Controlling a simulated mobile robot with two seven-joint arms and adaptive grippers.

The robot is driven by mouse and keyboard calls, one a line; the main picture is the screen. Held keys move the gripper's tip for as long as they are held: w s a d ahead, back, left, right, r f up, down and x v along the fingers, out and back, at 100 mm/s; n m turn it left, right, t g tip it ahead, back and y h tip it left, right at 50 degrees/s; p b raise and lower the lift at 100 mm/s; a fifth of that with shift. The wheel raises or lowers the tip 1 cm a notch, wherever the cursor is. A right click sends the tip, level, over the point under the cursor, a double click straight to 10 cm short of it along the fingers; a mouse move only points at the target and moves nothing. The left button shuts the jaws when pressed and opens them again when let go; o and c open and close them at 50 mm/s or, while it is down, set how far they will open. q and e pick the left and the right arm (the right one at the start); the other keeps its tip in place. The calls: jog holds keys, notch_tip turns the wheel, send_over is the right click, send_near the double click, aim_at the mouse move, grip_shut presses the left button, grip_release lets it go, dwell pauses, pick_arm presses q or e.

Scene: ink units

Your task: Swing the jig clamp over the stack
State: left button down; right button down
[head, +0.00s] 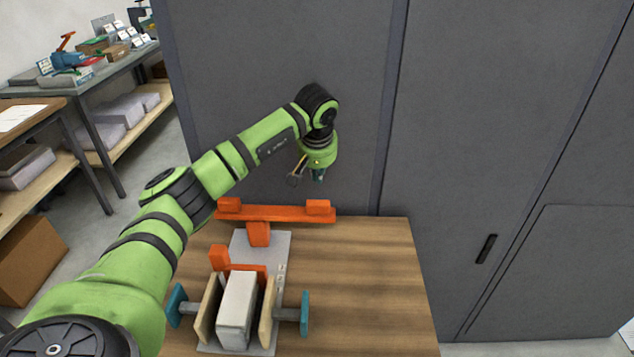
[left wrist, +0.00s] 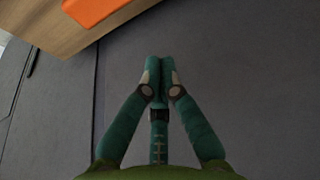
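The jig stands on a wooden table, with a grey base plate (head: 262,243). A pale block-like stack (head: 237,310) sits upright between two wooden cheeks, with a teal-handled screw on each side. A long orange bar (head: 275,214) with raised end blocks lies crosswise at the back of the jig, clear of the stack; I take it for the clamp. Part of an orange piece (left wrist: 95,9) shows in the left wrist view. My left gripper (head: 318,175) is above and behind the bar's right end, apart from it. Its teal fingertips (left wrist: 159,64) are together with nothing between them. My right gripper is out of view.
A smaller orange bracket (head: 219,258) stands just behind the stack. A grey cabinet wall (head: 280,80) rises close behind the table. The wooden table top (head: 370,290) is clear on the right. Benches with shelves (head: 120,75) stand at the far left.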

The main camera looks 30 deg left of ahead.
pick_arm(q)
jog(key=s+d+p, duration=0.1)
jog(key=s+d+f+p, duration=0.1)
jog(key=s, duration=0.1)
jog(key=shift+s, duration=0.1)
dwell(0.4)
jog(key=shift+s, duration=0.1)
